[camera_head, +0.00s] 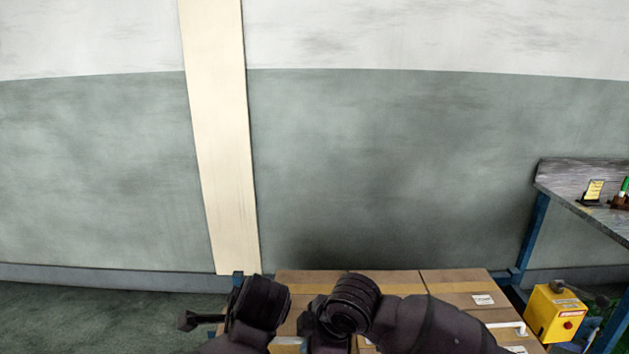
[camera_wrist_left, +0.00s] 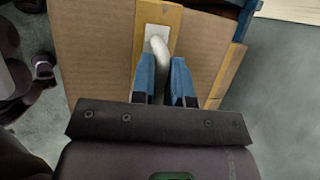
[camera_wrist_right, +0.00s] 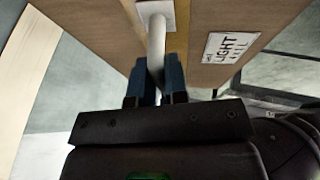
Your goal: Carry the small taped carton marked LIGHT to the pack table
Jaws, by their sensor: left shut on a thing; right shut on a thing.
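The brown taped carton marked LIGHT shows in the right wrist view (camera_wrist_right: 207,22), with its white label to the right of the handle. My right gripper (camera_wrist_right: 157,68) is shut on a white handle on its face. In the left wrist view, my left gripper (camera_wrist_left: 165,68) is shut on a similar white handle on a brown taped carton face (camera_wrist_left: 95,62). In the head view my dark arms cover the bottom middle and hide both handles being gripped. The pack table cannot be identified for certain.
Several brown cartons with tan tape (camera_head: 400,279) fill the bottom of the head view, one with a white label. A blue-legged bench (camera_head: 560,180) stands at the right, carrying small items. A yellow box with a red button (camera_head: 556,312) sits below it. A wall closes the back.

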